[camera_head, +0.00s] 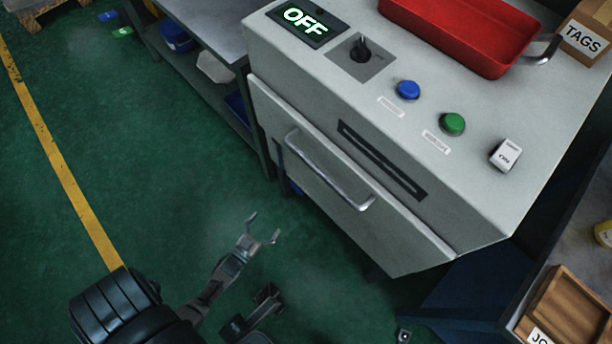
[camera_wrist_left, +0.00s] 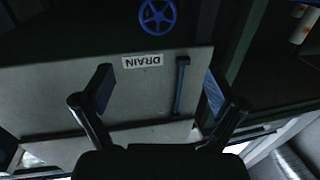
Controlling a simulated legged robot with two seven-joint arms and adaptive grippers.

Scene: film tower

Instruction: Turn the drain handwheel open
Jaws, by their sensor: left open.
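The drain handwheel (camera_wrist_left: 158,16) is a blue spoked wheel at the top of the left wrist view, partly cut by the frame edge. Below it, a white DRAIN label (camera_wrist_left: 142,61) reads upside down on a grey panel (camera_wrist_left: 50,95). A dark blue bar handle (camera_wrist_left: 181,86) sits on the panel, right of the label. My left gripper (camera_head: 264,227) is open and empty over the floor, left of the cabinet in the head view. Its spread fingers (camera_wrist_left: 158,92) frame the label and bar in the wrist view, apart from the wheel. The head view does not show the wheel.
The grey cabinet (camera_head: 290,75) has a front bar handle (camera_head: 328,172), an OFF display (camera_head: 306,18), a black knob (camera_head: 361,48), blue (camera_head: 408,89) and green (camera_head: 453,124) buttons, and a red tray (camera_head: 465,30). A shelved bench (camera_head: 205,25) stands behind.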

